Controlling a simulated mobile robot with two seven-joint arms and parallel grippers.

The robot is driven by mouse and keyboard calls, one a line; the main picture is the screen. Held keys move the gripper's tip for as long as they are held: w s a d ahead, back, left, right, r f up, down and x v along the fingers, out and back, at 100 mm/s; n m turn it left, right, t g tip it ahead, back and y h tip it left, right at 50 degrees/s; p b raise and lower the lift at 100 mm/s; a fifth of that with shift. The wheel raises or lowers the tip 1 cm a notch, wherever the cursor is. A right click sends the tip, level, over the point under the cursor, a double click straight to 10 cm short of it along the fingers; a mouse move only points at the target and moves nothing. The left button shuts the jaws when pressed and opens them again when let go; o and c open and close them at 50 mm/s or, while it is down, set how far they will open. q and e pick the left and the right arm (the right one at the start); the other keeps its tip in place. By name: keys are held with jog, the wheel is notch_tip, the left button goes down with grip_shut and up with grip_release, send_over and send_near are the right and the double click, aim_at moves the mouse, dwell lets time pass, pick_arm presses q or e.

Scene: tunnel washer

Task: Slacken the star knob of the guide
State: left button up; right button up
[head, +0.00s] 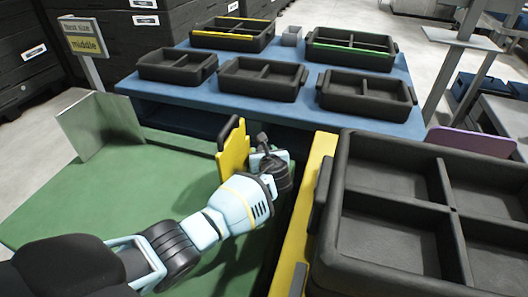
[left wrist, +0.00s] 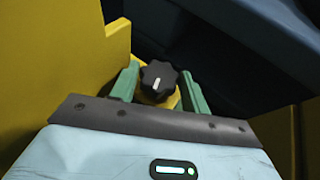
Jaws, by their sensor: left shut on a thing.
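The star knob (left wrist: 160,76) is black and lobed, with a white mark on its face. In the left wrist view it sits on a yellow part, between the two green fingers of my left gripper (left wrist: 158,85). The gripper is shut on the knob. In the head view my left gripper (head: 270,160) is beside the yellow guide plate (head: 234,150) at the edge of the green surface, and it hides the knob there. The guide plate also shows in the left wrist view (left wrist: 60,60). My right gripper is not in view.
A large black divided crate (head: 345,215) stands close on the right, beside a yellow rail (head: 312,190). Several black trays stand on a blue table (head: 200,90) behind. The green surface (head: 110,200) is otherwise clear.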

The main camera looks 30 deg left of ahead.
pick_arm(q)
jog(key=o, duration=0.7)
jog(key=p+v, duration=0.4)
jog(key=v, duration=0.3)
jog(key=shift+s+d, duration=0.25)
jog(key=shift+d, duration=0.05)
jog(key=shift+r, duration=0.15)
